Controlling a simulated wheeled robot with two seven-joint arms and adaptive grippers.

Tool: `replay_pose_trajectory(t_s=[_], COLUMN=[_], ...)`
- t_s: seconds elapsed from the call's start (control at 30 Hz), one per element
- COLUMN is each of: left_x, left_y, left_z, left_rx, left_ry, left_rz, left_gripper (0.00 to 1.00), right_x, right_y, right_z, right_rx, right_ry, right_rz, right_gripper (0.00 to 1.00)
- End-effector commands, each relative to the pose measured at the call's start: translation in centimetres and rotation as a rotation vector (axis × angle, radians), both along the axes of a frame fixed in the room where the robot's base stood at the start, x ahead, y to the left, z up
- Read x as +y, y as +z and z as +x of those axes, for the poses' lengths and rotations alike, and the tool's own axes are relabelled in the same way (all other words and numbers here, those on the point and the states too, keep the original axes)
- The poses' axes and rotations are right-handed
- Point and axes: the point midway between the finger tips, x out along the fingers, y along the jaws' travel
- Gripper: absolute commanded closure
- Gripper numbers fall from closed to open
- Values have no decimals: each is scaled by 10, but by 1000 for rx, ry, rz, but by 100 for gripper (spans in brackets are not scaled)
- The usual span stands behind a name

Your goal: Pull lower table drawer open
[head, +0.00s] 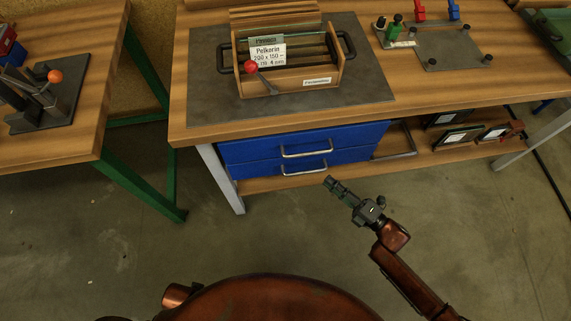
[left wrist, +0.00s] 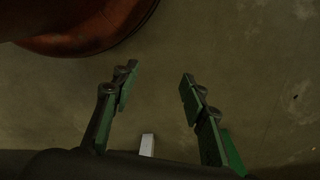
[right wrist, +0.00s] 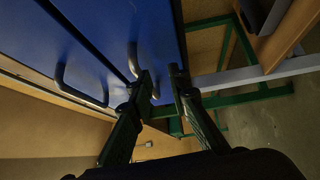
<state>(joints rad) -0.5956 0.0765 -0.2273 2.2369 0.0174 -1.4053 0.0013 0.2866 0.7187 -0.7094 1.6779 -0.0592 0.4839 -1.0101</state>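The blue drawer unit hangs under the middle workbench, with an upper drawer (head: 250,149) and a lower drawer (head: 253,169). Both look closed. The lower drawer's metal handle (head: 304,172) sits below the upper drawer's handle (head: 306,152). My right gripper (head: 329,183) is just below and right of the lower handle in the head view. In the right wrist view my right gripper (right wrist: 160,75) is open and empty; a handle (right wrist: 133,60) is beside its left fingertip, partly hidden by that finger. My left gripper (left wrist: 158,73) is open and empty above the floor.
The workbench top (head: 430,95) carries a glass-frame fixture (head: 290,60) on a dark mat. A white leg (head: 222,180) stands left of the drawers. A lower shelf (head: 440,154) holds framed panels. Another table with green legs (head: 140,185) is at left. Floor in front is clear.

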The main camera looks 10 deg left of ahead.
Motion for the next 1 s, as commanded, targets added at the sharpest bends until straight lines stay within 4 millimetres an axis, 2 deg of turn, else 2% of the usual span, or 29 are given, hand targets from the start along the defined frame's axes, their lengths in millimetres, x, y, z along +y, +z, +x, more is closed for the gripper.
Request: replay_pose_trajectory(t_s=[0.03,0.2,0.43,0.7,1.0], left_x=[0,-2,-4,-19,-24], left_y=[3,22,49,22,16], left_z=[-1,0,-1,20,28], left_rx=[7,9,9,-71,-103], left_ry=[3,5,8,-3,-5], left_rz=[-2,-4,-10,-51,-65], left_gripper=[60,60,60,60,60], right_x=[10,27,51,85,95], right_y=[1,22,29,33,36], right_z=[-7,-18,-7,10,15], right_rx=[-42,-128,-138,-133,-133], right_ry=[40,102,107,104,104], right_rz=[-1,4,8,8,4], right_gripper=[83,83,83,83,83])
